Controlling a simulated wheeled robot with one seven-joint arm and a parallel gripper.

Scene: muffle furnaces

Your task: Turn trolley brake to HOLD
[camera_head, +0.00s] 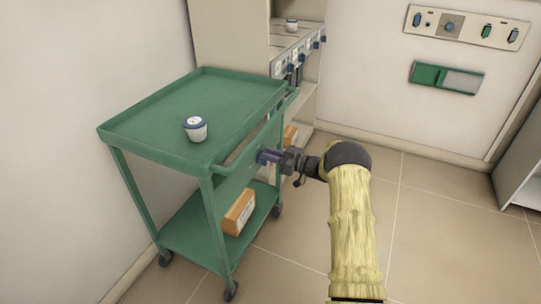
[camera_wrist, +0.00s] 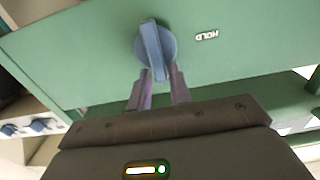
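The green trolley (camera_head: 105,132) stands at the left of the head view. Its brake knob (camera_wrist: 156,42) is a blue disc with a raised grip bar on the green side panel (camera_wrist: 85,50). The bar stands nearly upright in the wrist view. The HOLD label (camera_wrist: 207,36) is to the right of the knob and appears upside down. My gripper (camera_wrist: 158,75) has its two purple fingers apart, with the fingertips at the lower end of the bar, one on each side. I cannot tell whether they touch it. In the head view my gripper (camera_head: 264,156) is at the trolley's side, and it hides the knob.
A white cup with a blue rim (camera_head: 195,128) stands on the trolley top. An orange-brown box (camera_head: 239,212) lies on the lower shelf. A furnace bench with blue knobs (camera_head: 300,52) is behind. A wall panel (camera_head: 466,25) is at upper right.

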